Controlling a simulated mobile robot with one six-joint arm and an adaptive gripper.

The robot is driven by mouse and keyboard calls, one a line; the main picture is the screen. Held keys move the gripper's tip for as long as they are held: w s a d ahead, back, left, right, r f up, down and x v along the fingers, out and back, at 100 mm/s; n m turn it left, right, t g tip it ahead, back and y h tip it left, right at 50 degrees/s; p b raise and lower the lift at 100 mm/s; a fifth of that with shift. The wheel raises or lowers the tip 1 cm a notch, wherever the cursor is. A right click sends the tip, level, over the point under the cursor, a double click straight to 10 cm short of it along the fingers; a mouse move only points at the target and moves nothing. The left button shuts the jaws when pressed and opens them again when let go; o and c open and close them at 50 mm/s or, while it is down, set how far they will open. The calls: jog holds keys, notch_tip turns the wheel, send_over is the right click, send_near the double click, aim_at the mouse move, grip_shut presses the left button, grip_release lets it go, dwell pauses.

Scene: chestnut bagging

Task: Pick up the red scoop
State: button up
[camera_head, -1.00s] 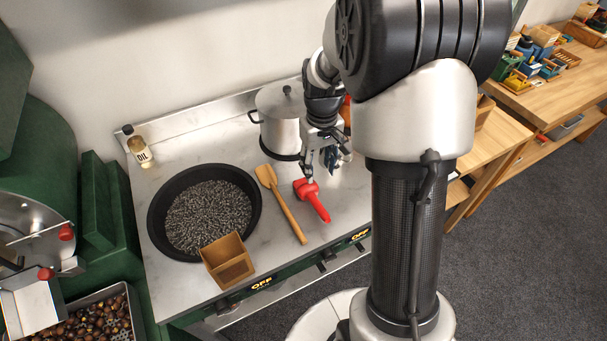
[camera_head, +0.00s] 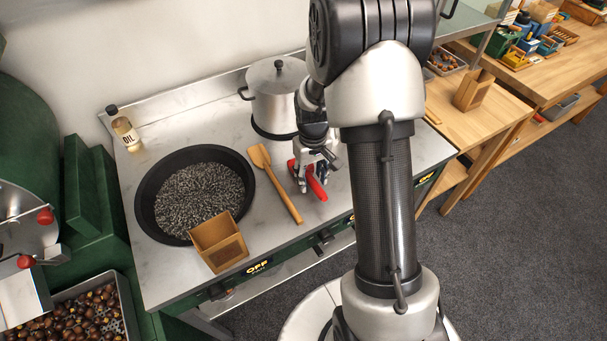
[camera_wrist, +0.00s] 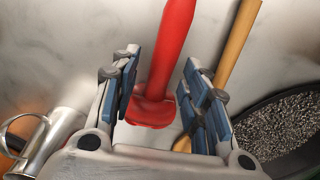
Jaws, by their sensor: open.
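The red scoop (camera_head: 316,186) lies on the steel counter, to the right of the wooden spatula. In the wrist view the red scoop (camera_wrist: 170,50) has its handle running up the picture between my two fingers, with its head low between them. My gripper (camera_head: 313,172) is down at the scoop and covers part of it in the head view. In the wrist view my gripper (camera_wrist: 158,88) is open, with a finger on each side of the scoop and visible gaps to the handle.
The wooden spatula (camera_head: 282,190) lies close left of the scoop. A lidded pot (camera_head: 276,95) stands behind. A metal cup (camera_wrist: 50,140) shows in the wrist view.

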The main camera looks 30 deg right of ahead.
jog(key=shift+f, duration=0.9)
jog(key=shift+r, duration=0.1)
grip_shut()
